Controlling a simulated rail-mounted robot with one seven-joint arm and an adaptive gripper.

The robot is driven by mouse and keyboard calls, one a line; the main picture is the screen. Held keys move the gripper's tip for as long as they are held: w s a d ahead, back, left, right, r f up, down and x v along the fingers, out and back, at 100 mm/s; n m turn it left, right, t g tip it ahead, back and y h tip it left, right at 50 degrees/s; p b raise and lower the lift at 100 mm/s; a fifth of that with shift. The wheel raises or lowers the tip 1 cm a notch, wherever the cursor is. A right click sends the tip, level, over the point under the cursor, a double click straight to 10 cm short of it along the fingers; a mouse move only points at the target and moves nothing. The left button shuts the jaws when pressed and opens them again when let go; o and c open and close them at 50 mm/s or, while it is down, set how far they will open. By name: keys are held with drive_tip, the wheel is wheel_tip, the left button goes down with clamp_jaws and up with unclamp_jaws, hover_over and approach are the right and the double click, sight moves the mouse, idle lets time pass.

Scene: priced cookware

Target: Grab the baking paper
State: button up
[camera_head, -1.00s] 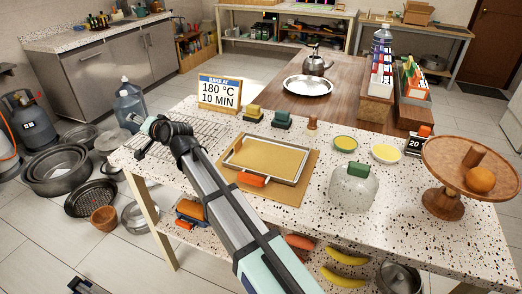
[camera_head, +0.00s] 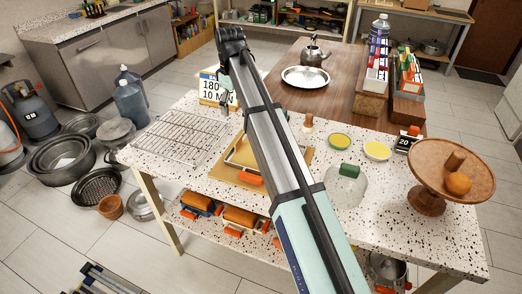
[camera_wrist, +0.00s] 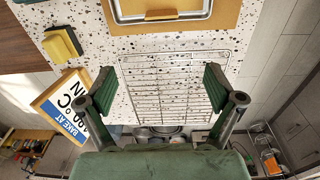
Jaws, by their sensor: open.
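A tan sheet, which looks like the baking paper, lies inside a shallow metal tray (camera_head: 228,165) on the speckled counter. The tray rests on a brown sheet or board (camera_head: 218,174); I cannot tell which of these flat tan things is the baking paper. My arm hides much of them in the head view. In the wrist view, the tray's rim (camera_wrist: 205,14) and the brown sheet (camera_wrist: 228,16) show at the top edge. My gripper (camera_wrist: 160,73) is open and empty, its fingers apart above the wire rack (camera_wrist: 165,95), away from the tray.
A sign (camera_head: 209,88) stands behind the rack, near my gripper; it also shows in the wrist view (camera_wrist: 63,103). A yellow-topped block (camera_wrist: 62,43) is beside it. A glass dome (camera_head: 346,188), yellow dishes and a wooden cake stand (camera_head: 430,200) occupy the counter's right side.

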sight(239, 140)
drive_tip(key=f+p, duration=0.1)
drive_tip(key=f, duration=0.3)
drive_tip(key=f+p, duration=0.1)
drive_tip(key=f, duration=0.2)
drive_tip(key=d+f+p, duration=0.1)
drive_tip(key=f, duration=0.3)
drive_tip(key=shift+s+f, duration=0.25)
drive_tip(key=shift+f, duration=0.05)
drive_tip(key=shift+f+p, duration=1.3)
drive_tip(key=shift+f, duration=1.3)
drive_tip(key=c, duration=0.9)
